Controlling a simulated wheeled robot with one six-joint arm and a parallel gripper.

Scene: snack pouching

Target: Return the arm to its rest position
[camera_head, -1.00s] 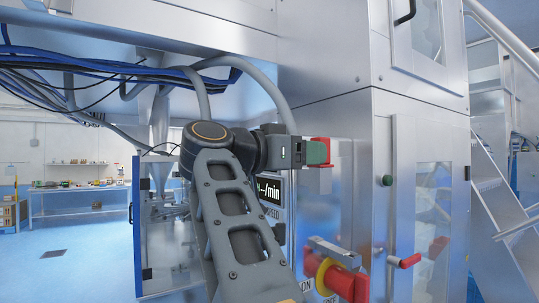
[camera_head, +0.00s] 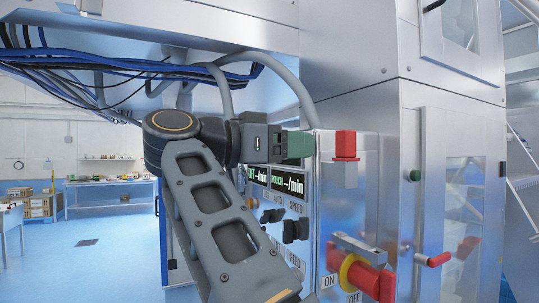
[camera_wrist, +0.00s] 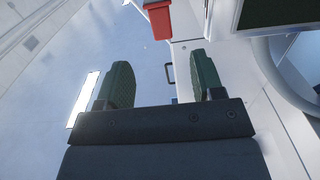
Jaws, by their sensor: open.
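My gripper (camera_wrist: 160,88) is open and empty in the wrist view, its two dark green fingers apart with nothing between them. In the head view my arm is folded up in front of the machine, and the green end of my gripper (camera_head: 300,146) points right, in front of the control panel (camera_head: 283,215). The fingertips are seen side-on there. The red block (camera_head: 346,145) on the machine is just right of the gripper, and a gap seems to lie between them. My arm hides part of the panel.
A red and yellow rotary switch (camera_head: 362,275) with ON and OFF labels sticks out at the lower right. Blue and grey cables (camera_head: 100,66) hang above my arm. Steel cabinet doors (camera_head: 450,190) stand at right. Open blue floor (camera_head: 105,255) and a workbench (camera_head: 110,196) lie at left.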

